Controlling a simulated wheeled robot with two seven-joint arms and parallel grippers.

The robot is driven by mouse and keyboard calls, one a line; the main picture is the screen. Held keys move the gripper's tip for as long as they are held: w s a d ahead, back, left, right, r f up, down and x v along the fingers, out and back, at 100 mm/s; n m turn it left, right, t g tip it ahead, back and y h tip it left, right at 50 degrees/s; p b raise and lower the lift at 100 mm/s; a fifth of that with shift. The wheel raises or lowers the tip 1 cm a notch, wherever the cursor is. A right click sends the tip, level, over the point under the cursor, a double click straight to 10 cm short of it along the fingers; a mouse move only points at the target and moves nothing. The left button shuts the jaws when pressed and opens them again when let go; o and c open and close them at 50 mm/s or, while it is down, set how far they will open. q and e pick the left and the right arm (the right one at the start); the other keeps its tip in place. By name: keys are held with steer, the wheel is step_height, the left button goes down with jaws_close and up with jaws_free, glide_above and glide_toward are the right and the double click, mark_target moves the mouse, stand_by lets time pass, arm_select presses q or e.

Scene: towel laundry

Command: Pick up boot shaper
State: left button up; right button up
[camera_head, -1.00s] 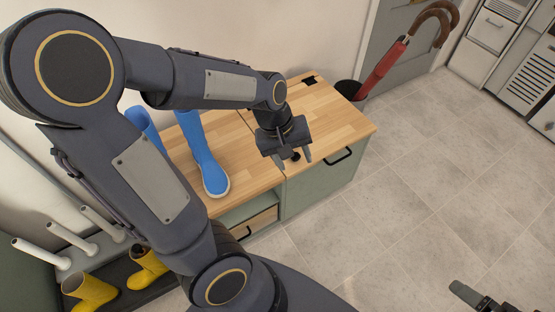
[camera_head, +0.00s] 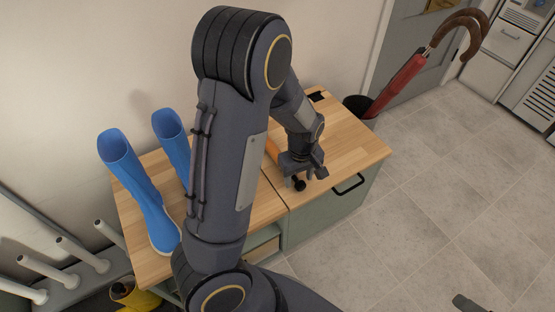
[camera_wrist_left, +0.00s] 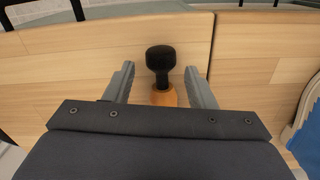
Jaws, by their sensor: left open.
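The boot shaper, with an orange body (camera_head: 272,150) and a black knob (camera_head: 299,185), lies on the wooden bench top. In the left wrist view its black knob (camera_wrist_left: 160,58) stands between my two fingers, with part of the orange body (camera_wrist_left: 163,97) below it. My left gripper (camera_head: 306,178) is open around the shaper, with a gap on each side and no clear contact. Much of the shaper is hidden by the gripper and wrist. Only a tip of my right gripper (camera_head: 470,303) shows at the bottom edge.
Two blue boots (camera_head: 150,205) stand on the bench (camera_head: 275,205) at the left, partly behind my left arm. A bin (camera_head: 357,105) with a red umbrella (camera_head: 402,82) stands beyond the bench. White pegs (camera_head: 80,255) and a yellow boot (camera_head: 135,295) are at lower left. The right floor is clear.

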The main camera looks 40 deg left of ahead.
arm_select(q)
steer(key=shift+f, duration=0.65)
steer(key=shift+r, duration=0.1)
steer(key=shift+c, duration=0.4)
jaws_close()
